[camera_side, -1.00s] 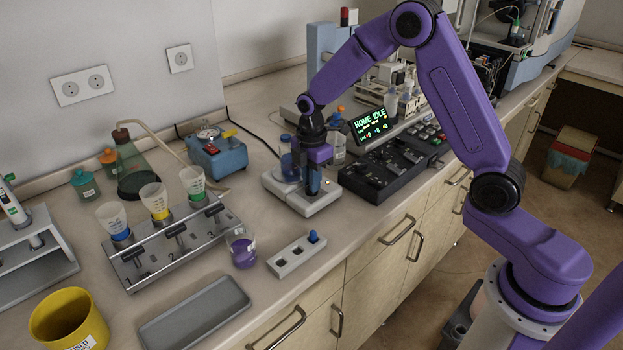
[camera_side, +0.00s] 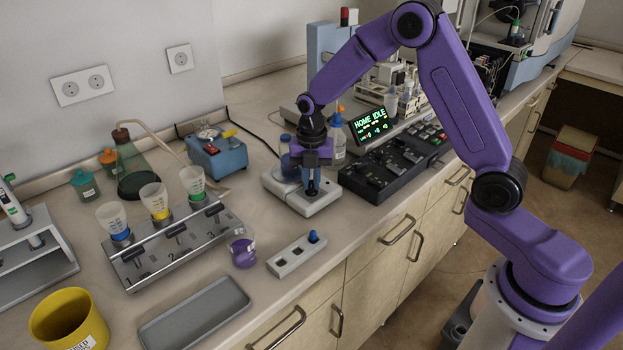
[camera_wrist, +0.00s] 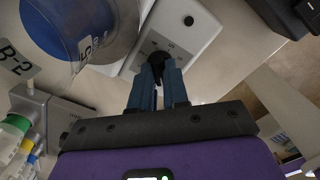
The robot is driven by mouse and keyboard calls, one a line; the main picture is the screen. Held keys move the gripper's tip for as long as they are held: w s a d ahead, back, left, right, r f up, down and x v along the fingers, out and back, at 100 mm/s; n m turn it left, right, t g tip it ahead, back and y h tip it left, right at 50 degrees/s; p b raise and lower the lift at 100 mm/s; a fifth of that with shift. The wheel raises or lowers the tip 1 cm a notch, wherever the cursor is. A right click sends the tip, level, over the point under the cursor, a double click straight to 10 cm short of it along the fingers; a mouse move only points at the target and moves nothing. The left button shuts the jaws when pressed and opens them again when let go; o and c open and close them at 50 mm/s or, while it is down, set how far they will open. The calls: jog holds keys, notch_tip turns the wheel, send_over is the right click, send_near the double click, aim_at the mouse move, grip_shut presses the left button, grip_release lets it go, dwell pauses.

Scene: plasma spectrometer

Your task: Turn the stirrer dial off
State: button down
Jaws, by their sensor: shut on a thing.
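The stirrer is a low white unit (camera_side: 322,206) on the bench, with a bottle of blue liquid (camera_side: 288,165) on its plate. Its dial (camera_wrist: 158,58) is a dark round knob on the front panel, with small markings around it in the wrist view. My gripper (camera_side: 311,190) points down over the front of the stirrer. In the wrist view the blue fingers (camera_wrist: 160,72) are shut on the dial. The fingertips hide part of the dial, and I cannot read its setting. A second small black knob (camera_wrist: 188,20) is on the same panel.
A blue-capped bottle (camera_side: 337,140) is just behind my gripper. A small purple beaker (camera_side: 243,252) and a grey block (camera_side: 296,256) are at front left.

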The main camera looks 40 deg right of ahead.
aim_at(311, 184)
jog(key=shift+n, duration=0.4)
jog(key=c, duration=1.1)
grip_release()
jog(key=shift+r, duration=0.1)
notch_tip(311, 184, up, 17)
jog(key=shift+r, duration=0.15)
jog(key=shift+a, duration=0.1)
jog(key=s+a+m, duration=0.4)
jog(key=s+a, duration=0.1)
jog(key=s, duration=0.4)
jog(key=s+d+f+m, duration=0.1)
jog(key=s+f+m, duration=0.1)
jog(key=s, duration=0.6)
jog(key=s+d+f+m, duration=0.1)
jog(key=s+f+m, duration=0.1)
jog(key=s+m, duration=0.3)
jog(key=s+d+f+m, duration=0.1)
jog(key=s+f+m, duration=0.1)
jog(key=s, duration=1)
jog(key=shift+s+d+f+m, duration=0.1)
jog(key=shift+d+f+m, duration=0.25)
jog(key=shift+m, duration=0.45)
